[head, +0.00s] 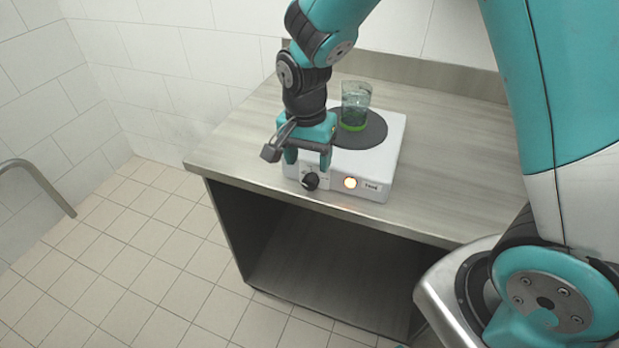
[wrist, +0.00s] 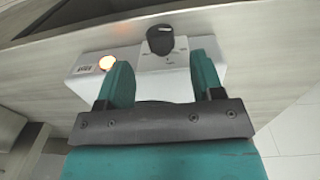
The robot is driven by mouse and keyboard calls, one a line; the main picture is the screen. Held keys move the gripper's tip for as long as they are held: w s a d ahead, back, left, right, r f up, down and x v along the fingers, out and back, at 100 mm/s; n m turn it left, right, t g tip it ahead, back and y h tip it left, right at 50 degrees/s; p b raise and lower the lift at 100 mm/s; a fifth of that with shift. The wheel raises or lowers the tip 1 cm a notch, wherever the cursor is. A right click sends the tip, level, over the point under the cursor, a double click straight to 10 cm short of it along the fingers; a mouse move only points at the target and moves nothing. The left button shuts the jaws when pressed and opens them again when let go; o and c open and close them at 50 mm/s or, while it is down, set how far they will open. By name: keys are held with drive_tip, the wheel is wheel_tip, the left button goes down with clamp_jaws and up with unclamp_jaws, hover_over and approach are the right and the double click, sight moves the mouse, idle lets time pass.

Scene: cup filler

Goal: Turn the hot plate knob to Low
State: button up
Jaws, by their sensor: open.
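The white hot plate (head: 383,168) stands on the counter with a dark round heating disc (head: 371,136) on top. Its black knob (head: 311,181) is on the front face, left of a lit orange lamp (head: 350,183). My gripper (head: 307,164) is open and points down just above and around the front left of the hot plate. In the wrist view the knob (wrist: 160,40) lies beyond and between the two teal fingertips of my gripper (wrist: 163,72), apart from them. The dial markings are too small to read.
A clear glass with a green base (head: 355,106) stands on the heating disc, close to my wrist. The metal counter (head: 450,199) is clear to the right of the hot plate. A curved grey rail (head: 40,180) is at the far left.

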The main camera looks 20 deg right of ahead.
sight(310, 178)
wheel_tip(310, 178, down, 6)
drive_tip(key=shift+s+d+f, duration=0.1)
drive_tip(key=shift+f, duration=0.05)
drive_tip(key=shift+c, duration=0.4)
drive_tip(key=c, duration=0.9)
drive_tip(key=shift+o, duration=0.2)
drive_tip(key=shift+f+y+b, duration=0.1)
drive_tip(key=shift+y+b, duration=0.2)
drive_tip(key=shift+b, duration=0.1)
drive_tip(key=shift+t, duration=0.5)
drive_tip(key=o, duration=0.9)
drive_tip(key=shift+o, duration=0.2)
drive_tip(key=shift+r, duration=0.25)
wheel_tip(310, 178, up, 17)
drive_tip(key=s+d, duration=0.1)
drive_tip(key=shift+s+d, duration=0.15)
